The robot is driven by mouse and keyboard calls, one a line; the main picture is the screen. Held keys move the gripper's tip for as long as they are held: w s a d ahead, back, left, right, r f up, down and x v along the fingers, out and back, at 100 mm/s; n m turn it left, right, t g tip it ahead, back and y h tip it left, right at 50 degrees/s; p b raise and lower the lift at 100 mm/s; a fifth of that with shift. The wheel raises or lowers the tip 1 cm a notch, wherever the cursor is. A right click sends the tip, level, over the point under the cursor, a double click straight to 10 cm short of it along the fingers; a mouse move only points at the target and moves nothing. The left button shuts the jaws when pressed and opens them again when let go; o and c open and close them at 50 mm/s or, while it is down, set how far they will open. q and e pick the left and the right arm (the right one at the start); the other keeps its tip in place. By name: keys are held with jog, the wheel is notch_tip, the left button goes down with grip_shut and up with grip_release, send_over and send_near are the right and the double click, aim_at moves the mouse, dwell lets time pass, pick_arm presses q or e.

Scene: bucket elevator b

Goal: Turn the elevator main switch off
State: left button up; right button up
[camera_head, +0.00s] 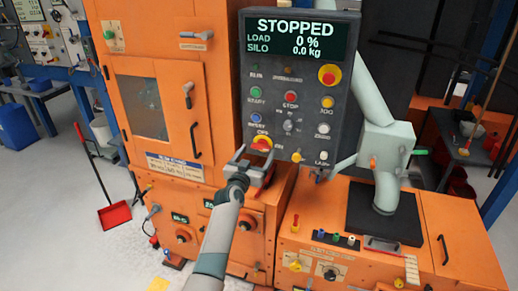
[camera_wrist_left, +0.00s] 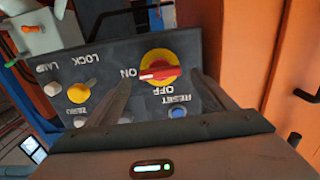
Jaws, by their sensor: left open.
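The main switch (camera_head: 262,143) is a red handle on a yellow disc at the lower left of the dark control panel (camera_head: 270,80). In the left wrist view the switch (camera_wrist_left: 158,72) lies between my fingers, with ON and OFF labels beside it upside down. Its red handle lies across the disc, with its pale-marked end toward ON. My left gripper (camera_head: 254,160) is open and empty, just below the switch in the head view. Its fingers (camera_wrist_left: 160,82) straddle the switch from both sides; contact cannot be told. My right gripper is not in view.
The display (camera_head: 300,37) reads STOPPED, load 0 %, silo 0.0 kg. A yellow knob (camera_wrist_left: 82,92) and the blue RESET button (camera_wrist_left: 177,112) sit close to my fingers.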

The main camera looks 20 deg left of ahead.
aim_at(261, 146)
pick_arm(q)
jog(key=shift+w, duration=1.45)
jog(key=c, duration=1.1)
